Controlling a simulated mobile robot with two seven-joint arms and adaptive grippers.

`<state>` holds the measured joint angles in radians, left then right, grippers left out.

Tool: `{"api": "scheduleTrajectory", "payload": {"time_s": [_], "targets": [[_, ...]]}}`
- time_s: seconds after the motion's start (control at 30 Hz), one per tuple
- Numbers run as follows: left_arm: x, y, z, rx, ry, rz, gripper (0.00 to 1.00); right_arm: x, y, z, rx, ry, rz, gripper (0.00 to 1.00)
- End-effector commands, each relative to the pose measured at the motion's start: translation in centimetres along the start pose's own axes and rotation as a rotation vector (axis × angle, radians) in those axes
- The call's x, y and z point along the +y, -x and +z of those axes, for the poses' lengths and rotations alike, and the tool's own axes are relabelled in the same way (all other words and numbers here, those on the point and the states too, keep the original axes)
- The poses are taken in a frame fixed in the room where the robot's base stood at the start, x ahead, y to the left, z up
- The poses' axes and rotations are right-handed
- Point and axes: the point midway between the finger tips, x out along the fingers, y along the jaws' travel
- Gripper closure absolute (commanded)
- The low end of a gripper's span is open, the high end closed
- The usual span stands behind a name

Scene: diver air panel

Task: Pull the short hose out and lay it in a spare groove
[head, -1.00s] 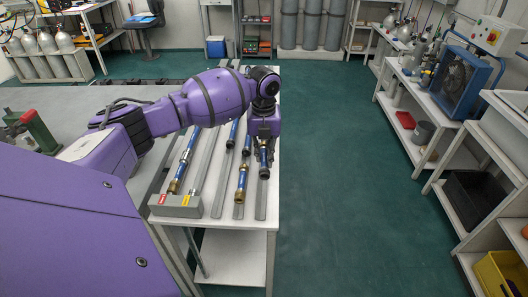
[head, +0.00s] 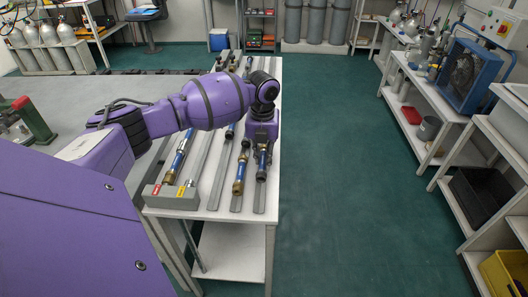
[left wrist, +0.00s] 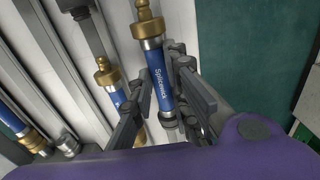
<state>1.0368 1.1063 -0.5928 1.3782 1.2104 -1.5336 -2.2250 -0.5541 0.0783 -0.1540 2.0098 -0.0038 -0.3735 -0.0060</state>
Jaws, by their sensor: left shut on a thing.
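My left gripper (head: 262,146) is over the right-hand part of the white bench (head: 238,246). It is shut on a short blue hose (head: 262,163) with a metal end. In the left wrist view the held hose (left wrist: 158,72) has a brass end at the top and white lettering. The gripper fingers (left wrist: 166,103) lie on either side of its blue body. A second blue hose with a brass end (head: 239,172) lies just left of it, and shows in the left wrist view (left wrist: 107,73). My right gripper is not in view.
A grey block with red and yellow labels (head: 172,197) stands at the bench's near left corner. Grey grooved rails (head: 219,178) run along the bench. Another blue hose (head: 180,157) lies further left. Open green floor (head: 325,200) is right of the bench.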

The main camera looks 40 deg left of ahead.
Motion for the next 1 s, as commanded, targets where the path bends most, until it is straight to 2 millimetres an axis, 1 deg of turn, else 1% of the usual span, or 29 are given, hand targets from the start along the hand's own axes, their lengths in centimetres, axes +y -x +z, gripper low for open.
{"api": "scheduleTrajectory", "payload": {"time_s": [0.03, 0.13, 0.43, 0.47, 0.6, 0.87, 1.0], "targets": [[-0.02, -0.39, 0.02, 0.0, 0.0, -0.001, 1.0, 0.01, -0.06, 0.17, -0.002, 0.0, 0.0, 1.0], [-0.02, -0.75, 0.04, -0.001, 0.0, -0.001, 1.0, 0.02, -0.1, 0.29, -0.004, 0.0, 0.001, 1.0], [-0.03, -0.8, 0.06, -0.002, 0.0, -0.001, 1.0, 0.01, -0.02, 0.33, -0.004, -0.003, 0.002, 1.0], [-0.03, -0.8, 0.06, -0.002, 0.0, -0.001, 0.8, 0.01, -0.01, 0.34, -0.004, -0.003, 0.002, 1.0], [-0.03, -0.82, 0.04, -0.002, 0.0, -0.001, 0.62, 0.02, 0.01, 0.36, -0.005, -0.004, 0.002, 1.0], [0.01, -0.92, -0.02, 0.0, 0.0, 0.0, 0.62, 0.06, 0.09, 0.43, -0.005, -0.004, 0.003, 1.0], [-0.01, -0.18, 0.04, -0.001, 0.0, 0.0, 0.62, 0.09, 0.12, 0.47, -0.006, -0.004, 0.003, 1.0]]}}
